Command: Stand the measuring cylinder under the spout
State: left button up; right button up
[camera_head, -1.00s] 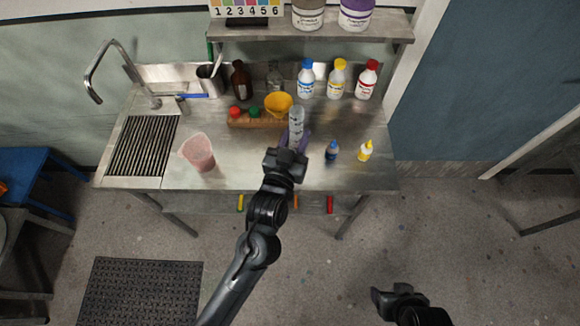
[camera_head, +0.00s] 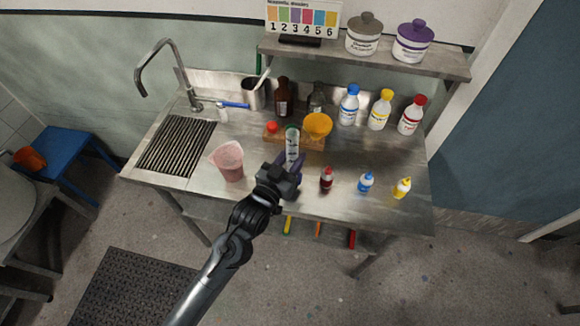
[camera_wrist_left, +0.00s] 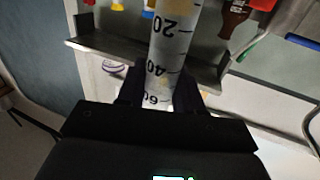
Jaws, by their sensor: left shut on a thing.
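The measuring cylinder (camera_head: 292,144) is clear with dark markings and upright or nearly so. My left gripper (camera_head: 290,163) is shut on it, over the middle of the bench in front of the wooden rack. In the left wrist view the cylinder (camera_wrist_left: 172,45) runs between the two dark fingers (camera_wrist_left: 159,90), with its 20, 40 and 60 marks showing. I cannot tell how far its base is above the bench. The spout is the curved metal tap (camera_head: 168,62) at the back left, beside the ribbed drain (camera_head: 177,147). My right gripper is out of view.
A pink beaker (camera_head: 229,163) stands between the cylinder and the drain. The rack (camera_head: 312,143) and yellow funnel (camera_head: 317,124) are behind the gripper. Small dropper bottles (camera_head: 326,179) stand to the right. A metal pot (camera_head: 252,93) and blue item (camera_head: 233,105) are near the tap.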

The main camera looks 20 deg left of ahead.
aim_at(288, 170)
pick_arm(q)
jog(key=shift+a+f, duration=0.25)
jog(key=shift+a, duration=0.1)
jog(key=shift+f+b, duration=0.3)
jog(key=shift+f, duration=1.65)
jog(key=shift+f, duration=0.1)
jog(key=o, duration=1)
jog(key=shift+f, duration=0.1)
jog(key=shift+o, duration=0.2)
